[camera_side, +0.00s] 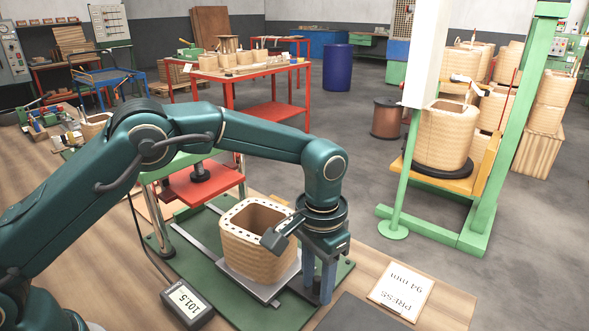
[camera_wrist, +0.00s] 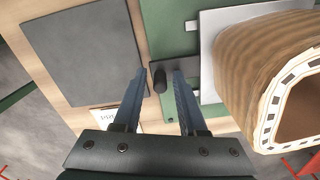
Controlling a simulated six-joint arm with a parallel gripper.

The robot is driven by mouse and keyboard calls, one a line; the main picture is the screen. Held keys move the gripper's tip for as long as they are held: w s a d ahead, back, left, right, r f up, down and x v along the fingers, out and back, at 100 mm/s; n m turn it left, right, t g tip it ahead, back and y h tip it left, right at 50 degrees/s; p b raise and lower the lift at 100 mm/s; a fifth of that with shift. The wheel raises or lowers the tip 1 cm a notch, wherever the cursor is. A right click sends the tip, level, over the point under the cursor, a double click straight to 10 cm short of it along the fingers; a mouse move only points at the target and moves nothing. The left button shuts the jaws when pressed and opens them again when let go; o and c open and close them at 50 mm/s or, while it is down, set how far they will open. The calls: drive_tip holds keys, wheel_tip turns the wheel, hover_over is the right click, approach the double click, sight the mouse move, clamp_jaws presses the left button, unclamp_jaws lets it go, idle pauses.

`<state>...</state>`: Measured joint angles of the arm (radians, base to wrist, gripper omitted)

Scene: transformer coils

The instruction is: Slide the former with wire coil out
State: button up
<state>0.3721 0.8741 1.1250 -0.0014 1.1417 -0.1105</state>
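The former with wire coil (camera_side: 255,255) is a tan wound block with a pale, dark-slotted top rim. It stands upright on a grey sliding plate (camera_side: 262,291) on the green press base (camera_side: 240,313). In the wrist view the coil (camera_wrist: 240,65) is at the right, beside the plate's pale edge (camera_wrist: 208,60). My gripper (camera_side: 318,295) points down just right of the coil. In the wrist view my gripper (camera_wrist: 160,75) is open, its fingers on either side of a short black handle (camera_wrist: 159,78). I see a gap on the left; contact on the right is unclear.
The press's red platen (camera_side: 203,182) is behind and left of the coil. A gauge (camera_side: 188,303) reading 101.5 is at front left. A card (camera_side: 401,290) marked "PRESS 94 mm" and a dark mat (camera_side: 358,316) lie at right. A green stand holds another coil (camera_side: 443,137).

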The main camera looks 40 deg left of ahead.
idle(0.3)
drive_tip(key=shift+r, duration=2.55)
drive_tip(key=shift+w+a+r, duration=0.15)
drive_tip(key=shift+w+r, duration=0.05)
drive_tip(key=shift+r, duration=0.05)
drive_tip(key=s+a+r+n+t, duration=0.1)
drive_tip(key=s+a+r+t, duration=0.2)
drive_tip(key=r, duration=0.4)
drive_tip(key=s+a+r+n+t, duration=0.1)
drive_tip(key=s+a+r, duration=0.1)
drive_tip(key=a+r, duration=0.35)
drive_tip(key=s+a+f, duration=0.2)
drive_tip(key=s, duration=0.4)
drive_tip(key=s+a+f+n+t, duration=0.1)
drive_tip(key=s+a+f, duration=0.1)
drive_tip(key=s, duration=0.5)
drive_tip(key=shift+a+f+t, duration=0.3)
drive_tip(key=shift+f, duration=0.4)
